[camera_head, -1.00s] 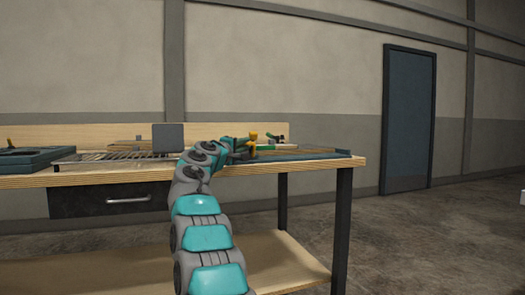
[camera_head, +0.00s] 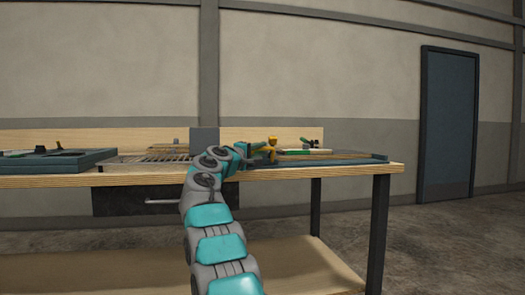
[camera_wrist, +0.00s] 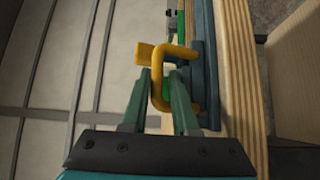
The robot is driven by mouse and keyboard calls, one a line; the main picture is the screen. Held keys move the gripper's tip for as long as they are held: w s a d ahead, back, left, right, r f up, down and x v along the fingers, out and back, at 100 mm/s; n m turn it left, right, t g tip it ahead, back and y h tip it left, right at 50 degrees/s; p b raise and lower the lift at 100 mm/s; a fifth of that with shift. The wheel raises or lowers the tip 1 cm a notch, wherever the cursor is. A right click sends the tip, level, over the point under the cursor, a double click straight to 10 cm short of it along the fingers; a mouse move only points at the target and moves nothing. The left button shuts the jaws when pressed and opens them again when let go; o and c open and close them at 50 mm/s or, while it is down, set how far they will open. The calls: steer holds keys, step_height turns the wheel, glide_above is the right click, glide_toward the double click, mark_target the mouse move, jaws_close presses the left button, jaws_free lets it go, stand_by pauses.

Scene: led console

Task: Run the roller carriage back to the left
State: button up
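The roller carriage appears as a yellow bracket-shaped handle (camera_head: 271,146) above the long blue-grey tray (camera_head: 372,158) at the right part of the bench. My gripper (camera_head: 250,151) is at the handle's left side. In the wrist view the yellow handle (camera_wrist: 157,62) is a C-shaped loop. My gripper's two dark green fingers (camera_wrist: 163,76) are close together with one side of the loop between their tips. A bit of green shows between the fingers. The carriage's lower part and its contact with the track are hidden.
A grey upright block (camera_head: 204,139) stands left of my gripper, by a slatted rack (camera_head: 140,158). A blue tray (camera_head: 60,162) with tools lies at the far left. A green-and-dark item (camera_head: 312,143) is right of the handle. A drawer (camera_head: 125,200) hangs under the bench (camera_head: 340,170).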

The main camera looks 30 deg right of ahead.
steer(key=shift+s, duration=0.15)
steer(key=shift+s+a, duration=0.15)
steer(key=b+v, duration=0.2)
steer(key=v, duration=0.5)
steer(key=shift+f, duration=0.1)
stand_by(0.6)
steer(key=s+a+f+m+g+y+p, duration=0.15)
steer(key=s+f+g+y+p, duration=0.55)
steer(key=s+f, duration=1.4)
steer(key=s+a+f+m+g+y, duration=0.1)
steer(key=s+a+f+y, duration=0.2)
steer(key=s, duration=0.9)
steer(key=s+a+f+m+g+y+p, duration=0.1)
steer(key=s+a+f+g+y, duration=0.1)
steer(key=s+a+f, duration=0.5)
steer(key=s+a+f+m+g+y, duration=0.1)
steer(key=s+a+f+y, duration=0.3)
steer(key=s, duration=1.2)
steer(key=a+f, duration=0.2)
steer(key=a, duration=0.2)
steer(key=shift+s+a+g+y+p, duration=0.15)
steer(key=shift+s+g+y+p, duration=0.15)
steer(key=shift+g+p, duration=0.1)
